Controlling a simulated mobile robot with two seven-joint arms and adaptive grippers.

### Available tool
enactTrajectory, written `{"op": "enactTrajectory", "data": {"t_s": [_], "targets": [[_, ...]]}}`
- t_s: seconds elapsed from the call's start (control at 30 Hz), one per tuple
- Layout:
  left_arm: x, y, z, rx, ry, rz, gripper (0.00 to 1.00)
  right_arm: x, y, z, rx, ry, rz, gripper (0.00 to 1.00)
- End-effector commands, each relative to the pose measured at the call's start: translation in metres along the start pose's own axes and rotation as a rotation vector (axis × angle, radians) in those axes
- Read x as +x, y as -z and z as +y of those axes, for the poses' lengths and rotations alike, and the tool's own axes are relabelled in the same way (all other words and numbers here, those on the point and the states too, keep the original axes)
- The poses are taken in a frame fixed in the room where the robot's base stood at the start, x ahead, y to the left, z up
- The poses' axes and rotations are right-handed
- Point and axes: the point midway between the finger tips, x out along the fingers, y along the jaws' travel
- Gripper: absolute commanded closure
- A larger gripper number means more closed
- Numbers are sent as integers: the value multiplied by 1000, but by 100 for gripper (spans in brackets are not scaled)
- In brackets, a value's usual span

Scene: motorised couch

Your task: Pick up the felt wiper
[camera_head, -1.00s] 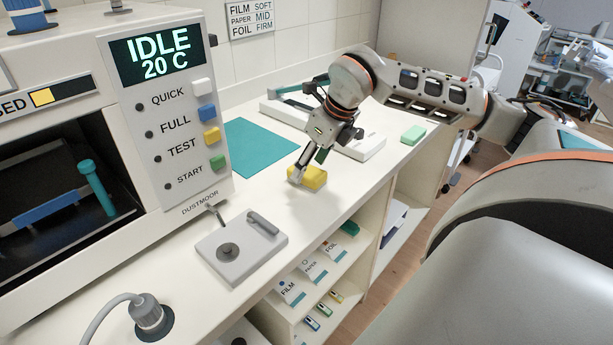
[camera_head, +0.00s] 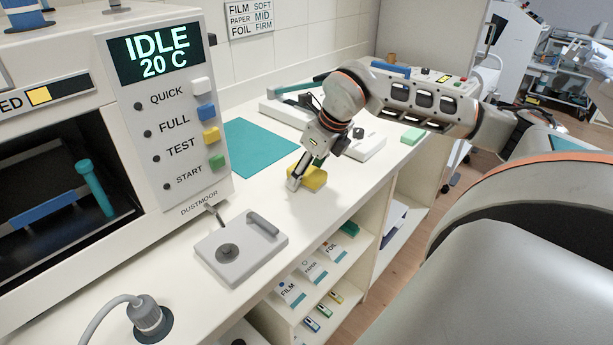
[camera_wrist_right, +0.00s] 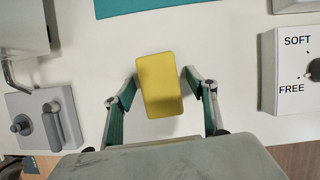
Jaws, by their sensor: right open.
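A yellow block (camera_head: 314,179), seemingly the felt wiper, lies on the white counter in front of the teal mat. My right gripper (camera_head: 305,174) is open and low over it, partly hiding it in the head view. In the right wrist view the yellow block (camera_wrist_right: 160,85) lies between the two spread fingers of my right gripper (camera_wrist_right: 162,78), slightly tilted, with a gap on each side. A smaller green block (camera_head: 413,135) lies farther right on the counter. My left gripper is not in view.
The teal mat (camera_head: 258,147) lies behind. A machine with an IDLE display (camera_head: 157,52) stands at left. A grey plate with a handle (camera_head: 240,248) and a cable plug (camera_head: 147,316) are nearer. A white SOFT/FREE box (camera_wrist_right: 291,75) lies right of the block. The counter's front edge is close.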

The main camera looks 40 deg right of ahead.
Motion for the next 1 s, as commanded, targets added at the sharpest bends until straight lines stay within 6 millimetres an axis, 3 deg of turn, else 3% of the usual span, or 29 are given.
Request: {"op": "enactTrajectory", "data": {"t_s": [0.23,0.4,0.77,1.0], "targets": [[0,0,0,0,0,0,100,0,0,0,0,0,0,46],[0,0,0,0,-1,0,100,0,0,0,0,0,1,84],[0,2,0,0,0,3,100,-1,0,0,0,-1,3,84],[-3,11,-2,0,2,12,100,-24,-11,0,1,0,-3,84]]}}
